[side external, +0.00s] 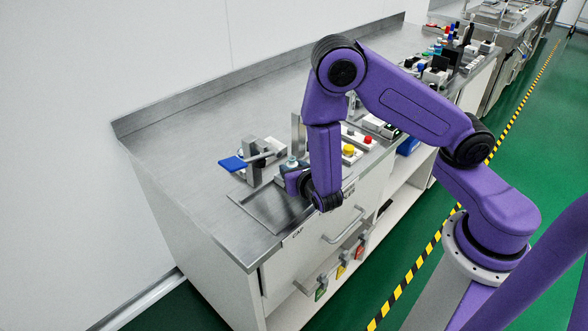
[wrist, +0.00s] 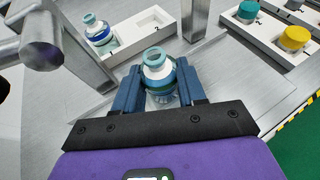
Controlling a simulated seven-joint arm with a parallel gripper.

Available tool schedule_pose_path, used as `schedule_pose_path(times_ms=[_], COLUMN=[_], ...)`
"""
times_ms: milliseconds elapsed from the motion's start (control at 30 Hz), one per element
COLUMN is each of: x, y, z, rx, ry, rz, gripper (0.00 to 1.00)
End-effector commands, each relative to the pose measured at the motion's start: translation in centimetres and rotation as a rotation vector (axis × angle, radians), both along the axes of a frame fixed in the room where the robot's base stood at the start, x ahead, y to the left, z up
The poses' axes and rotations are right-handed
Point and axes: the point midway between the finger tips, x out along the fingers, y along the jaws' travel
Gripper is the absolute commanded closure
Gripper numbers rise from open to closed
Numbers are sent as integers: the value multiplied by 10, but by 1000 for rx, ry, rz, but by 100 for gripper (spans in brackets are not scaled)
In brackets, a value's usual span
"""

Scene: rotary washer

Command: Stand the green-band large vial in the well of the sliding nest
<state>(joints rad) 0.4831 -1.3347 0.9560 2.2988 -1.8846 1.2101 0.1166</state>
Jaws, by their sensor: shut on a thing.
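My gripper (wrist: 160,90) is shut on a large vial (wrist: 158,72) with a pale teal neck ring and white shoulder. A greenish band shows partly between the blue fingers, which hide its lower body. The vial looks roughly upright, over the bare steel surface; its height above it is unclear. In the side view my gripper (side external: 298,184) is low near the bench's front edge, and its fingers are mostly hidden. A second vial (wrist: 98,36) with blue and white bands stands in a white holder (wrist: 146,33), beyond my gripper. I cannot tell for certain which part is the sliding nest.
A metal post (wrist: 83,58) and a thick grey rod (wrist: 40,42) stand left of my gripper. A blue-handled fixture (side external: 232,163) stands left. The bench's front left is clear.

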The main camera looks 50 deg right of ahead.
Motion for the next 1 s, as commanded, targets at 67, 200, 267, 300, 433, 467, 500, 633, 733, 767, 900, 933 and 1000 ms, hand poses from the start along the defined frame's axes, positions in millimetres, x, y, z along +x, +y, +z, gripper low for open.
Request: schedule_pose_path(times_ms=[67,200,267,300,433,467,500,633,733,767,900,933,1000], x=[0,0,0,0,0,0,0,-8,-22,-27,-52,-57,-68], y=[0,0,0,0,0,0,0,5,13,15,27,30,35], z=[-3,-2,-2,-2,-2,-1,0,5,12,14,25,28,33], rx=[-1,0,0,0,0,0,1,-1,0,-1,1,1,0], ry=[0,0,0,0,0,0,0,2,0,0,1,1,0], rz=[0,0,0,0,0,0,0,4,7,8,9,9,8], gripper=[90,34,34,34,34,34,34,34,34,34,34,34,34])
